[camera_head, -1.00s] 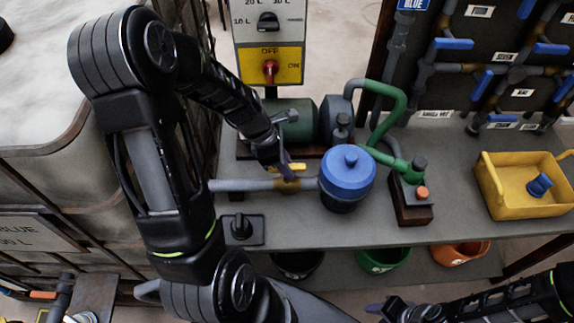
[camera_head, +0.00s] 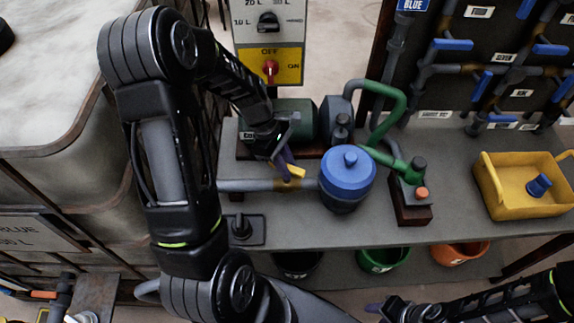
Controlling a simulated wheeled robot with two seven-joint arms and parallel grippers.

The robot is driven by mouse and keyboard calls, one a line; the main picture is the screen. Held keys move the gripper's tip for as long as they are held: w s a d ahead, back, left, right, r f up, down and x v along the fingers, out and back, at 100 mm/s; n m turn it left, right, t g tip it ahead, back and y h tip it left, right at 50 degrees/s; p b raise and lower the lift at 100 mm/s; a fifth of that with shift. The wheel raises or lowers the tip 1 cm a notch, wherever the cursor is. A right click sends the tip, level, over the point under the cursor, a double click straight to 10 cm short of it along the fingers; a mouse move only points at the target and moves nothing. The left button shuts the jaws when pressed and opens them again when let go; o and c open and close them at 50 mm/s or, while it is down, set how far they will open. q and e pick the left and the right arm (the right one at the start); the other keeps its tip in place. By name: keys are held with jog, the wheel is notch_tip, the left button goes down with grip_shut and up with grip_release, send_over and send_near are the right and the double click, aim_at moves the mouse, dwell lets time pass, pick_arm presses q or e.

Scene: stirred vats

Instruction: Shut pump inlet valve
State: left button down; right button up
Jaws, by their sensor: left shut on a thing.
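The pump inlet valve is a brass-coloured body (camera_head: 287,186) on the grey pipe (camera_head: 245,185) left of the blue-lidded pot (camera_head: 347,172). Its yellow handle (camera_head: 295,172) shows just above the body, slanting down to the right and partly hidden by fingers. My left gripper (camera_head: 286,167) reaches in from the upper left and is shut on the yellow handle. My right gripper (camera_head: 382,308) is at the bottom edge, far from the valve; its jaws are too unclear to read.
The green pump motor (camera_head: 297,121) stands behind the valve. A switch box (camera_head: 269,68) is above it. A black knob on a plate (camera_head: 240,229) sits in front left. Green pipework (camera_head: 387,112) and a yellow tray (camera_head: 522,198) are to the right. The bench between them is partly clear.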

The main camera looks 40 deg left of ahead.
pick_arm(q)
jog(key=m+g, duration=0.1)
jog(key=m, duration=0.2)
jog(key=m+g, duration=0.1)
jog(key=m, duration=0.2)
jog(key=shift+w+m+g+y, duration=0.1)
jog(key=shift+m+g+y, duration=0.2)
jog(key=m+g, duration=0.1)
jog(key=m, duration=0.2)
jog(key=m+y+b, duration=0.1)
jog(key=m, duration=0.2)
jog(key=shift+g, duration=0.4)
jog(key=c, duration=1.3)
grip_release()
jog(key=shift+r, duration=0.1)
notch_tip(320, 180, up, 10)
jog(key=shift+f+b, duration=0.1)
jog(key=shift+b, duration=0.6)
